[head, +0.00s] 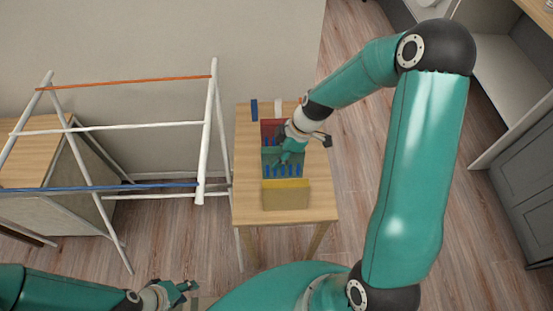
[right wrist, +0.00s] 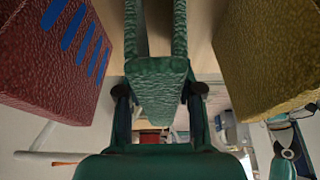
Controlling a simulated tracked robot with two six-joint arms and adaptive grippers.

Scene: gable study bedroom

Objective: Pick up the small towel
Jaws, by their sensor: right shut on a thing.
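A green, rough-textured folded thing, which looks like the small towel (right wrist: 160,90), is between the fingers of my right gripper in the right wrist view. In the head view my right gripper (head: 290,150) reaches down over the small wooden table, shut on this green towel. The towel's lower part is hidden there by the gripper and the neighbouring things. My left gripper (head: 178,291) is low at the left, empty, its fingers apart and far from the table.
A red block-like thing (right wrist: 45,60) with blue bars and a yellow one (right wrist: 265,55) flank the towel closely. The wooden table (head: 317,190) is small. A white drying rack (head: 209,140) stands at its left. Grey cabinets (head: 525,190) are at the right.

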